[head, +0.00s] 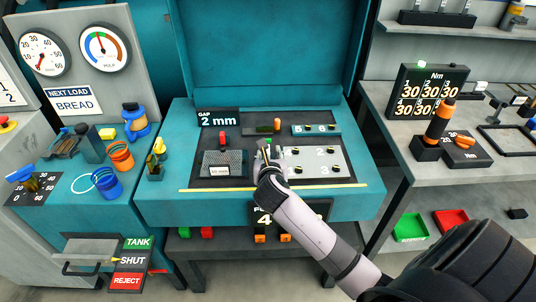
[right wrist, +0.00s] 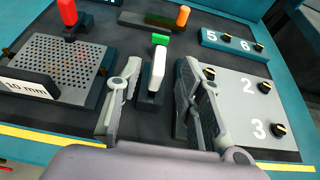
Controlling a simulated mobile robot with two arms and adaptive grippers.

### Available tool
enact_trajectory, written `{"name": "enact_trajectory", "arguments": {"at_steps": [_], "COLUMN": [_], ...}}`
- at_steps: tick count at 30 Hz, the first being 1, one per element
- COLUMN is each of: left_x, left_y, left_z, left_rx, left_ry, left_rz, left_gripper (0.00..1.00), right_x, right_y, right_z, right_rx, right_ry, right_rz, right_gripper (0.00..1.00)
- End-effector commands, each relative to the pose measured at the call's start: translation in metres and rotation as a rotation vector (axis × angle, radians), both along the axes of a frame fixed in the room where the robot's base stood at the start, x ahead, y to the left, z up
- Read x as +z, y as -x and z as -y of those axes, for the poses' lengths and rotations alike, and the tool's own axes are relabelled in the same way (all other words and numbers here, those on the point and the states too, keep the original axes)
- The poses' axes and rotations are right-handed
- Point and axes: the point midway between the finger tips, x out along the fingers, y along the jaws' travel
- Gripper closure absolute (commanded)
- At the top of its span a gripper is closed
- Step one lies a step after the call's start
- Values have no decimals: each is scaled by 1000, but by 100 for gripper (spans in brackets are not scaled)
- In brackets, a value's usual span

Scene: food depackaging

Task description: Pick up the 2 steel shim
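A sign (head: 218,117) reads "GAP 2 mm" at the back left of the dark work mat (head: 240,180). My right gripper (head: 264,150) is over the middle of this mat. In the right wrist view my right gripper (right wrist: 160,72) is open, one finger on each side of a white upright piece (right wrist: 158,62) in a black holder (right wrist: 150,98). The fingers look apart from it. A green-topped piece (right wrist: 160,39) stands just behind. I see no marking that tells which piece is the 2 steel shim. My left gripper is not in view.
A perforated plate (right wrist: 60,65) labelled "10 mm" and a red-handled piece (right wrist: 68,14) are to the left. A grey plate (right wrist: 238,120) with black knobs is close on the right. An orange-ended bar (right wrist: 160,20) and a teal block (right wrist: 232,44) lie behind.

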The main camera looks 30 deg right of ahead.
Motion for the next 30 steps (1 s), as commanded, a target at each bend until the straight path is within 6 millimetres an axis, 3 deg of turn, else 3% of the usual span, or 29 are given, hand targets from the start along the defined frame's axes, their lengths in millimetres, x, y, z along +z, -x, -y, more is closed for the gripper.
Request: {"name": "enact_trajectory", "arguments": {"at_steps": [9,19,30], "left_x": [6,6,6], "left_y": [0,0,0], "left_z": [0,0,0], "left_rx": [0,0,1], "left_ry": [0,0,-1], "left_rz": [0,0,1], "left_gripper": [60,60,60], "right_x": [-14,-17,-17], "right_y": [-33,-38,-38], "right_z": [20,23,23], "right_rx": [-1,1,1], "right_ry": [-2,-1,-1], "right_rz": [-1,-1,-1], "right_gripper": [65,65,90]}}
